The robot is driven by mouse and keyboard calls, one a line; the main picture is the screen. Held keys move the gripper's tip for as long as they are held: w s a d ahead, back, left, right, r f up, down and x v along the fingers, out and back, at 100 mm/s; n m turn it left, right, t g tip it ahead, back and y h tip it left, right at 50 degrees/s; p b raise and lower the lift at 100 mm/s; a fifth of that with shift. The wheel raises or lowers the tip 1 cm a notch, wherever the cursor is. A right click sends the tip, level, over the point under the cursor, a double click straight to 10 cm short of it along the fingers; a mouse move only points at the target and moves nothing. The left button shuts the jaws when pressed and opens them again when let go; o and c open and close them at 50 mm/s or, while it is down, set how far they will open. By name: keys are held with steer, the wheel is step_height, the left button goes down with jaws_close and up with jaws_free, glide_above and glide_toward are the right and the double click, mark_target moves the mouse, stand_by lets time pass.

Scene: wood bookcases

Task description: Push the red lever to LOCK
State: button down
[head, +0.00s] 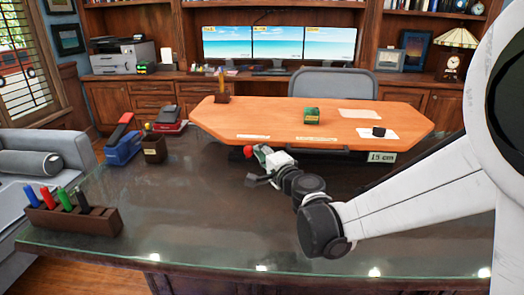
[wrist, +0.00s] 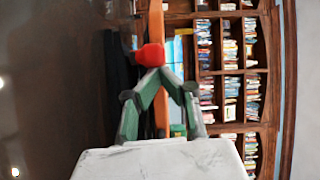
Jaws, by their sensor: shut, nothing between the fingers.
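The red lever's rounded knob (head: 248,151) shows just left of my gripper, below the front left edge of the orange wooden desktop platform (head: 300,122). In the wrist view the red knob (wrist: 150,55) is right at my fingertips, a little left of their meeting point. My gripper (head: 258,152) is shut and empty, with its green-grey fingers (wrist: 161,71) closed to a point. I cannot tell whether the tips touch the knob. The lever's shaft is mostly hidden, and no LOCK marking is readable.
The platform stands on a dark glass-topped desk (head: 190,215), with a "15 cm" sign (head: 381,157) at its right. The front glass is clear.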

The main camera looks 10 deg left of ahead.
mark_target(247, 150)
steer(key=shift+s+a, duration=0.4)
steer(key=shift+a, duration=0.2)
steer(key=shift+s+a, duration=0.35)
steer(key=shift+a, duration=0.25)
steer(key=shift+a, duration=0.15)
